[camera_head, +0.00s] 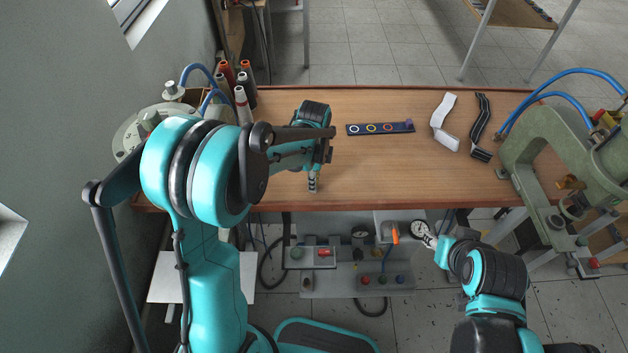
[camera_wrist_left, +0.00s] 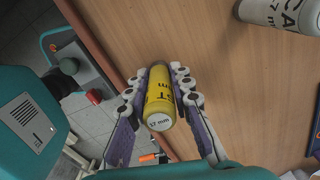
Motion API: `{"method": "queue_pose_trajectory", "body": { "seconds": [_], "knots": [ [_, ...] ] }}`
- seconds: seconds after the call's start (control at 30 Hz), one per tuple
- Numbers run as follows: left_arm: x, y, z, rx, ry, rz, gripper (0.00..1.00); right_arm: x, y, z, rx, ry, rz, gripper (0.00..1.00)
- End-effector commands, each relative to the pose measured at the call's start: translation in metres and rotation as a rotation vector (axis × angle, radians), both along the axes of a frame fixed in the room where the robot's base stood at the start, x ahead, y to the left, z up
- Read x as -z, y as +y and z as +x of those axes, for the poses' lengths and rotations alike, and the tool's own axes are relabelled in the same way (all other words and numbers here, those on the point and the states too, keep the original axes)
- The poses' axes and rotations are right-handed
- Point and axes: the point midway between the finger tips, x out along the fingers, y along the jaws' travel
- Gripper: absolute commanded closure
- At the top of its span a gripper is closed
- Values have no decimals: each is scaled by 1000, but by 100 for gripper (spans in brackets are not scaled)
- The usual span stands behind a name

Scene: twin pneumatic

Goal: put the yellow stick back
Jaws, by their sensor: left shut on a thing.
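My left gripper (camera_head: 312,182) is low over the front part of the wooden table, left of centre. In the left wrist view its fingers (camera_wrist_left: 158,96) are shut on the yellow stick (camera_wrist_left: 159,108), a cylinder with black lettering and a pale printed end. The stick is hidden by my arm and gripper in the head view. I cannot tell whether it touches the table. A dark blue strip (camera_head: 358,129) with several coloured rings lies to the right of the left gripper. My right gripper (camera_head: 428,236) is beyond the table's front edge, too small to read.
Spools (camera_head: 243,104) stand at the table's left end. A white strap (camera_head: 443,122) and a black strap (camera_head: 480,127) lie at right. A green press (camera_head: 540,150) stands at the right end. A white cylinder (camera_wrist_left: 278,13) shows in the wrist view. The front middle of the table is clear.

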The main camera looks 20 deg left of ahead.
Motion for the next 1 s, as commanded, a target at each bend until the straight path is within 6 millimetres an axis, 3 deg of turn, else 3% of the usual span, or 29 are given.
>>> {"method": "queue_pose_trajectory", "body": {
  "seconds": [0.1, 0.13, 0.2, 0.5, 0.63, 1.0],
  "knots": [
    [4, 0, 0, 0, 0, 0, 100, 4, 0, 0, 0, 0, 0, 61],
    [4, 0, 0, 0, 0, 0, 74, 3, 0, 0, 0, 0, 0, 61],
    [3, 0, 0, 0, 0, 0, 58, 3, 0, 0, 0, 0, 0, 61],
    [2, 0, 0, 0, 0, 0, 58, 2, 0, 0, 0, 0, 0, 61],
    [-9, 0, 0, 0, 0, 0, 58, -4, 0, 0, 0, 0, 0, 61],
    [-87, 0, 0, 0, 0, 0, 58, -26, 0, 0, 0, 0, 0, 61]
  ]
}}
